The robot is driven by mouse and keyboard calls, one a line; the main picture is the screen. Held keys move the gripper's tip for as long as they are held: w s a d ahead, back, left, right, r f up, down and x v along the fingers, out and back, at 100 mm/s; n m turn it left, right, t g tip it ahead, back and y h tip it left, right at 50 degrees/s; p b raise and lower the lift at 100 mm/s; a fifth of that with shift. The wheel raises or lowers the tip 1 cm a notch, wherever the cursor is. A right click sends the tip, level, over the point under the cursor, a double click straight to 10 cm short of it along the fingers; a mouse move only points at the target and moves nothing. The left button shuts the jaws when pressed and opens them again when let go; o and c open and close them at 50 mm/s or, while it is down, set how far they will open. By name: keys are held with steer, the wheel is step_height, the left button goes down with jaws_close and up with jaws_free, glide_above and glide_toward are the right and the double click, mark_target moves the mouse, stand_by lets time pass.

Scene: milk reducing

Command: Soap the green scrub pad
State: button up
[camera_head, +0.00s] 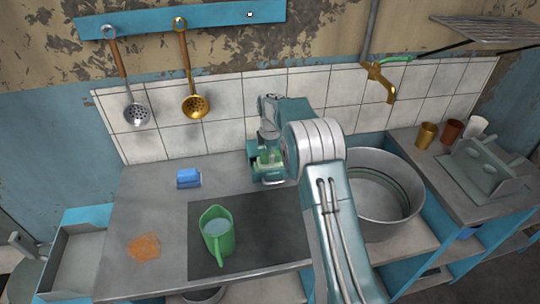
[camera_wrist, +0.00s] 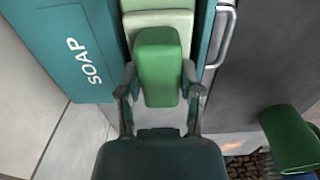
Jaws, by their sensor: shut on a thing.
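The green scrub pad (camera_wrist: 158,62) is between the two fingers of my gripper (camera_wrist: 159,80), which is shut on it. In the wrist view, the pad is in front of a cream part (camera_wrist: 158,19) of a teal dispenser marked SOAP (camera_wrist: 62,50). I cannot tell whether the pad touches the cream part, and no soap can be made out on the pad. In the head view, my arm reaches over the counter toward the tiled wall and hides much of the dispenser area.
A blue sponge (camera_head: 188,178) and an orange stain (camera_head: 145,247) are on the counter at left. A metal basin (camera_head: 382,232) is right of my arm. Several cups stand at far right.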

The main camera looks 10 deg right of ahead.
steer(key=shift+r, duration=3.45)
